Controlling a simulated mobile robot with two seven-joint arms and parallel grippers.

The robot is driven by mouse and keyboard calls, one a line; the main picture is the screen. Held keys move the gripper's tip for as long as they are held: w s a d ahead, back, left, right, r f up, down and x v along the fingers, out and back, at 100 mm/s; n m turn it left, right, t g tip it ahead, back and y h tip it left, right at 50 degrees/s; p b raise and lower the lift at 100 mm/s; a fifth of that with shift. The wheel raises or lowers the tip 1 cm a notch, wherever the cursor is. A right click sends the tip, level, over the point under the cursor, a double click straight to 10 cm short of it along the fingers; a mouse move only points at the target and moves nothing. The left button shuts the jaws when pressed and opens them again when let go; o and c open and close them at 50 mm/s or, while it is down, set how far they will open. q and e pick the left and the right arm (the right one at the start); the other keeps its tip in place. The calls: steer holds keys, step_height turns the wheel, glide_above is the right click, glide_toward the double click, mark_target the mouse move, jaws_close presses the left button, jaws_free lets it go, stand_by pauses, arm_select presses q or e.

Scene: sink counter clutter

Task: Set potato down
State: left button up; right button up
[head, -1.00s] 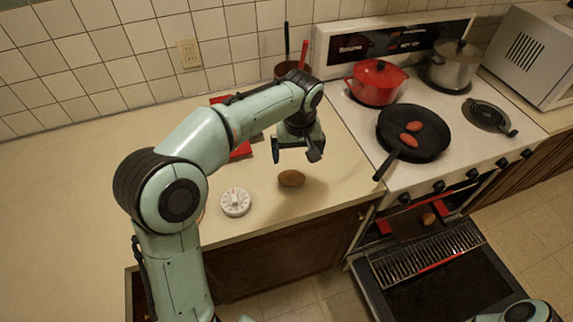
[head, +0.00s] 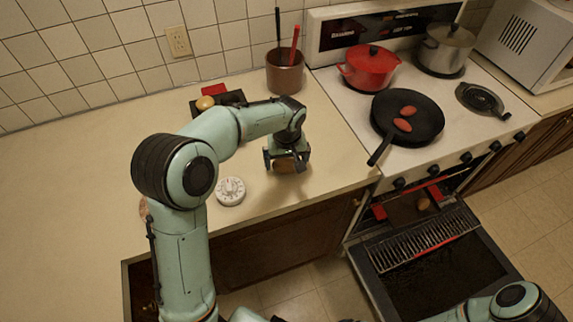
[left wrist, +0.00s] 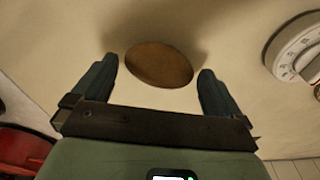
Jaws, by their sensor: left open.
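The brown oval potato (head: 285,167) is on the counter (head: 80,190), right of the white dial timer. My left gripper (head: 287,163) is low over it, pointing down, and partly hides it in the head view. In the left wrist view the potato (left wrist: 159,64) lies between the two spread fingers of the left gripper (left wrist: 158,67), with a gap at each side. The left gripper is open and holds nothing. My right gripper is not in view; only part of my right arm shows at the lower right.
The white timer (head: 230,191) stands close to my left gripper. Behind are a dark tray (head: 235,98) with a round tan item (head: 205,103) and a brown utensil pot (head: 285,75). The stove holds a black pan (head: 425,122) and red pot (head: 368,70). The oven door (head: 430,275) is open.

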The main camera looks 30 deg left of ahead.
arm_select(q)
steer(key=shift+f, duration=0.55)
steer(key=c, duration=0.9)
steer(key=shift+r, duration=0.2)
